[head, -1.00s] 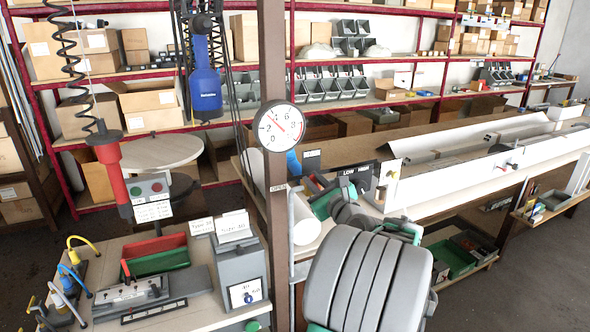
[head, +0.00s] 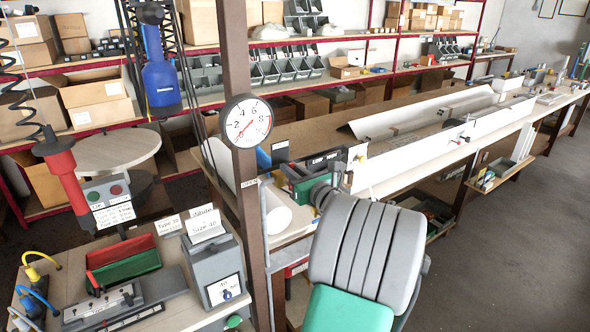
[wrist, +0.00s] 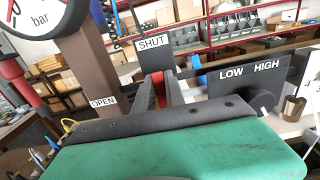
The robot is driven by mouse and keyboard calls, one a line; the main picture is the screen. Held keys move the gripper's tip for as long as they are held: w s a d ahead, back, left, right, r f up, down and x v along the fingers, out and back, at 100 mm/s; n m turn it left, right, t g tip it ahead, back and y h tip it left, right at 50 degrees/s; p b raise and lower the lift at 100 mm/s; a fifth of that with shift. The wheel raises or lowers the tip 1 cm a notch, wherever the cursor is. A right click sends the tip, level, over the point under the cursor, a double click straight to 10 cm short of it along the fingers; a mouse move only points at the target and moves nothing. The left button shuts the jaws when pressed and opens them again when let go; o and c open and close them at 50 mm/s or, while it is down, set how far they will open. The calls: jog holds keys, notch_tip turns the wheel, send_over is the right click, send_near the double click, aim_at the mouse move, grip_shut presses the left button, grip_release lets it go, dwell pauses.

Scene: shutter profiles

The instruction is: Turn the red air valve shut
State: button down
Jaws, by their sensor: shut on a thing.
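The red valve handle (wrist: 158,90) shows in the wrist view between my gripper's dark fingers, just below the SHUT sign (wrist: 152,42). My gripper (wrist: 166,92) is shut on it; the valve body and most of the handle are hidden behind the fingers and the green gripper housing. The OPEN sign (wrist: 103,101) is to the left on the brown post. In the head view my gripper (head: 290,172) reaches to just right of the post, and the handle cannot be made out clearly. The round pressure gauge (head: 247,122) is on the post, its red needle pointing to the lower left.
A LOW HIGH sign (wrist: 250,70) stands right of the gripper. The brown post (head: 240,200) is close on the left. A long bench with white profiles (head: 420,150) runs to the right. A small worktable with a grey box (head: 210,265) is front left.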

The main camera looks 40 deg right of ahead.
jog(key=c, duration=1.4)
grip_release()
jog(key=b+v, duration=0.2)
jog(key=v, duration=0.5)
jog(key=shift+s, duration=0.4)
